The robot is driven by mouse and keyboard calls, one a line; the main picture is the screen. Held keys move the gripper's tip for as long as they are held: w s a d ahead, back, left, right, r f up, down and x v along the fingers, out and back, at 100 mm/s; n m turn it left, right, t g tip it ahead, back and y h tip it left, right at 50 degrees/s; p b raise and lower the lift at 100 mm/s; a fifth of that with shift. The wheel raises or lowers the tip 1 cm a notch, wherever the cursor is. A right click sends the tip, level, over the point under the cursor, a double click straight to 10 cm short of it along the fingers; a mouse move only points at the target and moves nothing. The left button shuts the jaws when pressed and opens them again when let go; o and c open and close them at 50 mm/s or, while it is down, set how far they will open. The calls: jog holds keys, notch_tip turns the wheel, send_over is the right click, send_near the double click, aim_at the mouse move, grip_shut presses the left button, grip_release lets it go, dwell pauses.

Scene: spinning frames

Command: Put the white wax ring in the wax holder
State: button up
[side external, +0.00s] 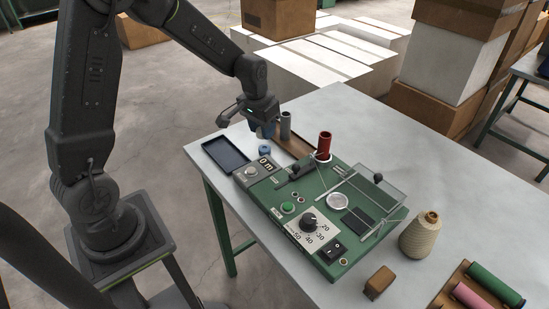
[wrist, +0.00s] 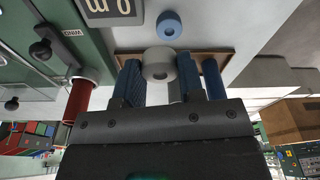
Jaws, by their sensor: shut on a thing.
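My gripper (wrist: 160,82) is shut on a pale grey-white ring, which I take for the white wax ring (wrist: 158,56). In the side view my gripper (side external: 265,131) is above the far left of the table, by the wooden board; the ring is not clear there. A blue ring (side external: 264,151) lies on the table below it and also shows in the wrist view (wrist: 168,25). The green machine (side external: 262,194) stands to the right. I cannot tell which of its parts is the wax holder.
A grey tube (side external: 286,124) stands close beside my gripper. A red tube (side external: 324,146) stands upright at the machine's back. A dark tray (side external: 225,154) lies left of the board. A clear panel (side external: 374,190) and thin rods rise over the machine. A thread cone (side external: 419,237) stands right.

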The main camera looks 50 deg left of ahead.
jog(key=d, duration=0.2)
jog(key=d+m, duration=0.1)
jog(key=d+f+m, duration=0.1)
jog(key=d, duration=0.1)
jog(key=shift+w+d, duration=0.3)
jog(key=shift+w, duration=0.05)
notch_tip(320, 180, up, 9)
send_over(387, 179)
jog(key=s, duration=0.3)
jog(key=f, duration=1.1)
jog(key=shift+d+f, duration=0.3)
jog(key=shift+d, duration=0.05)
jog(key=shift+w+d+f, duration=0.1)
jog(key=shift+d+f, duration=0.15)
jog(key=shift+f, duration=1.9)
